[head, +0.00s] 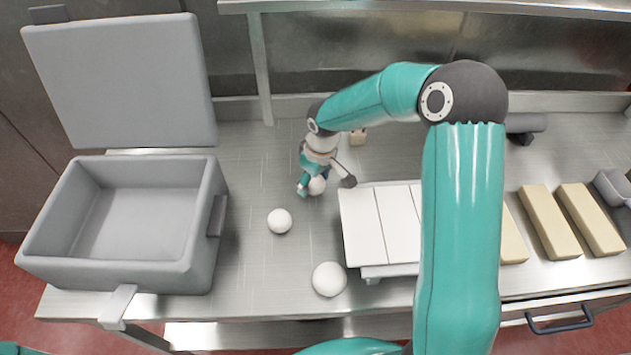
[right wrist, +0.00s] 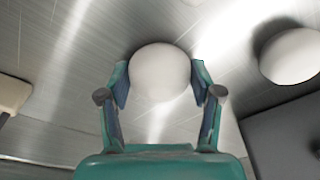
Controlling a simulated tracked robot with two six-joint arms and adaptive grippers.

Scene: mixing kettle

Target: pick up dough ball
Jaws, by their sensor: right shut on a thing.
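My right gripper (head: 320,183) reaches down to the steel counter from above, behind the other balls. It is shut on a white dough ball (head: 317,186). In the right wrist view, this held ball (right wrist: 160,72) sits between the two fingers, one pad on each side. I cannot tell whether it still touches the counter. A second dough ball (head: 279,221) lies on the counter a little nearer and to the left. A third, larger-looking dough ball (head: 329,280) lies near the front edge. Another ball (right wrist: 292,55) shows at the right of the right wrist view. My left gripper is not visible.
A grey kettle (head: 205,250) stands open at the left, its lid (head: 122,82) raised behind it. White boards (head: 365,228) lie right of the balls, partly behind my right arm. Beige blocks (head: 550,222) lie further right.

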